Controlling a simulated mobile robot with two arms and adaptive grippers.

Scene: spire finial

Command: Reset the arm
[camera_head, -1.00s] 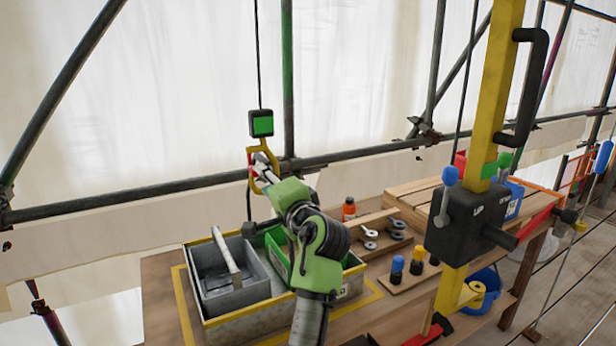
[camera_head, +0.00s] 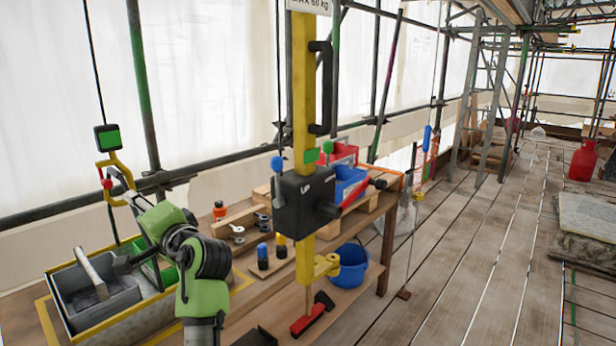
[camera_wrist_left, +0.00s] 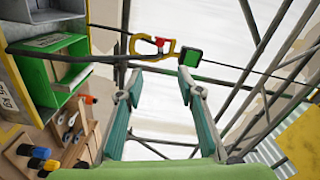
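My left gripper (camera_head: 128,201) is at the end of my green arm, just below and right of a yellow hook (camera_head: 121,162) in the head view. In the left wrist view the two teal fingers stand apart with nothing between them, so the gripper (camera_wrist_left: 160,76) is open. The yellow hook with its red latch (camera_wrist_left: 160,41) hangs beyond the fingertips there, apart from them. A black box with a green face (camera_head: 108,138) sits above the hook on a cable. My right gripper is in neither view.
A workbench holds a grey bin (camera_head: 100,300), a green bin (camera_wrist_left: 50,78), blue and yellow capped bottles and an orange bottle (camera_head: 219,211). A yellow hoist post (camera_head: 304,95) with a black lever box (camera_head: 303,198) stands right. The plank floor (camera_head: 470,250) is largely clear.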

